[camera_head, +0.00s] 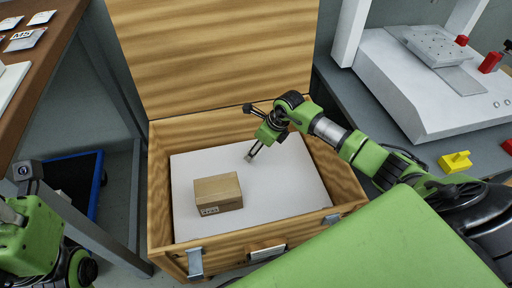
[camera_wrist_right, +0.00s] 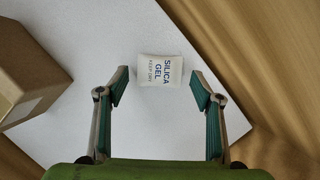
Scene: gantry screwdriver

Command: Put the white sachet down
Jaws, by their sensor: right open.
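The white sachet (camera_wrist_right: 160,71), printed "SILICA GEL KEEP DRY", lies on the white floor of the wooden crate in the right wrist view. It sits just beyond and between the fingertips, with a gap on both sides. My right gripper (camera_wrist_right: 160,84) is open and not holding it. In the head view my right gripper (camera_head: 254,152) points down into the crate (camera_head: 160,215), behind and right of a cardboard box (camera_head: 218,194). The sachet is too small there to make out clearly. Part of my left arm shows at the lower left; its fingers are not visible.
The cardboard box also shows at the left of the right wrist view (camera_wrist_right: 28,80). The crate's lid (camera_head: 215,50) stands open at the back. A grey bench with a white machine (camera_head: 440,85) is right. A wooden table (camera_head: 45,60) with several packets is left. The crate floor's right side is clear.

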